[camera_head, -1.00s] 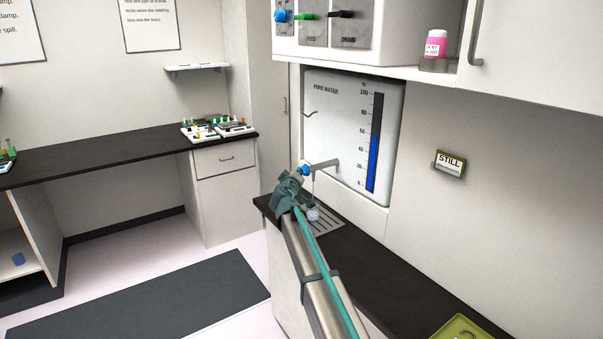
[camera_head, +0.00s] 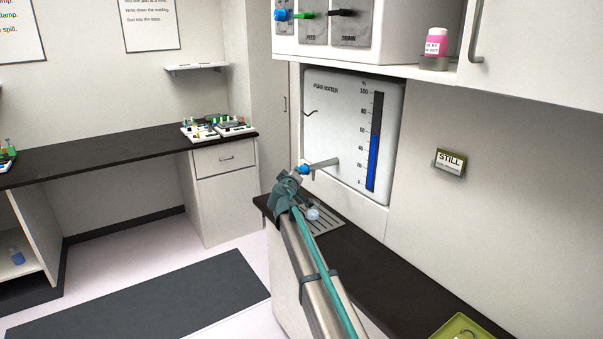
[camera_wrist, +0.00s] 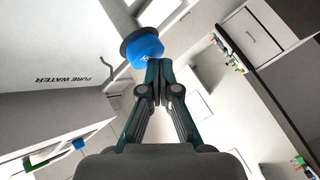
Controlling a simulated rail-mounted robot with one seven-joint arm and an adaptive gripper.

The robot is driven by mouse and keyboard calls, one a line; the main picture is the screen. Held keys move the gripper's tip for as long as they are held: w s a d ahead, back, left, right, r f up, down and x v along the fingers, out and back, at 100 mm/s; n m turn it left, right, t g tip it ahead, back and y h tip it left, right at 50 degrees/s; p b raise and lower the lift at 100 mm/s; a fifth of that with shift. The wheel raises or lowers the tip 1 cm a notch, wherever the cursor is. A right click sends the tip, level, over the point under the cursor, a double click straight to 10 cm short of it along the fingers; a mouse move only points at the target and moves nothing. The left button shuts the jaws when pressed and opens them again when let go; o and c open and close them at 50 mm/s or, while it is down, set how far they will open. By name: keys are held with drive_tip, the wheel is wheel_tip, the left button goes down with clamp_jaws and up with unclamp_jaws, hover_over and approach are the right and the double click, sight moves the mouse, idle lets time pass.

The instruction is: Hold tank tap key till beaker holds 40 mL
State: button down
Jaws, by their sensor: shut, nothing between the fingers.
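The pure water tank (camera_head: 335,115) is a white panel on the wall with a blue level bar (camera_head: 373,160) standing a little above mid-scale. Its grey tap (camera_head: 322,164) ends in a blue key (camera_head: 304,170), which also shows large in the wrist view (camera_wrist: 142,48). A small clear beaker (camera_head: 312,214) stands on the drip grate below the tap; its water level is too small to read. My gripper (camera_wrist: 158,68) is shut and empty, its tips close beside the blue key. I cannot tell whether they touch. No stream is visible under the spout.
The drip grate (camera_head: 330,226) is set into a dark counter (camera_head: 390,267). A green tray (camera_head: 460,328) lies at its near end. A sign reading STILL (camera_head: 450,162) is on the wall. Blue, green and black valves (camera_head: 312,14) sit above the tank.

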drive_tip(key=shift+s+a+b, duration=0.35)
drive_tip(key=shift+s+a, duration=0.05)
drive_tip(key=shift+a, duration=0.15)
drive_tip(key=s+a+b, duration=0.1)
drive_tip(key=a, duration=0.1)
drive_tip(key=s+a+b, duration=0.2)
idle(0.6)
idle(2.8)
